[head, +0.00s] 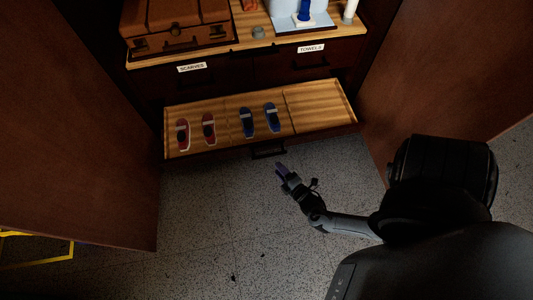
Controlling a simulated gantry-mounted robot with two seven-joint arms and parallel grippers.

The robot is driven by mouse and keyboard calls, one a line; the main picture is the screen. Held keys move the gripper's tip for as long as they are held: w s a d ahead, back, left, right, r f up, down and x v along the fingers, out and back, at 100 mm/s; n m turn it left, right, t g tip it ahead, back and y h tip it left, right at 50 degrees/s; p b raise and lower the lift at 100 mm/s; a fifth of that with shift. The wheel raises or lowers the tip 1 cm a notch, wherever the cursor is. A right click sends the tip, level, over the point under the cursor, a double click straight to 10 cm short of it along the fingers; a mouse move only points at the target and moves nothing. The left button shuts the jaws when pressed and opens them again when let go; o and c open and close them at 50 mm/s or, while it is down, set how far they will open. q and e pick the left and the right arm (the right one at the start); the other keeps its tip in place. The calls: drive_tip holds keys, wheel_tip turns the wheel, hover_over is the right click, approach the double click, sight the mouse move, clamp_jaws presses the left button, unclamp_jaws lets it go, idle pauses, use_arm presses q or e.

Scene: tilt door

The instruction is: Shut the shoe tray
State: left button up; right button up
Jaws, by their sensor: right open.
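The shoe tray (318,104) is a light wooden pull-out tray with a dark front, low in the cabinet, and it stands pulled out. A pair of red shoes (208,127) and a pair of blue shoes (272,118) lie in its left and middle parts. Its right part is empty. A dark handle (267,150) is at the middle of its front. My right gripper (281,169) is open and empty, just in front of and below the handle in the picture, and seems apart from it. My left gripper is not in view.
Above the tray are two shut drawers labelled scarves (192,68) and towels (311,48). A brown suitcase (175,20) sits on the shelf above. Open cabinet doors flank the tray at left (80,130) and right (440,70). Speckled floor (200,220) in front is clear.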

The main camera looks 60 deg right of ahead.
drive_tip(key=b+x, duration=0.2)
drive_tip(key=x, duration=0.3)
drive_tip(key=b+x, duration=0.3)
drive_tip(key=x, duration=0.2)
drive_tip(key=shift+d, duration=0.5)
drive_tip(key=shift+w+d, duration=0.2)
drive_tip(key=shift+w, duration=0.15)
drive_tip(key=shift+c, duration=0.3)
clamp_jaws()
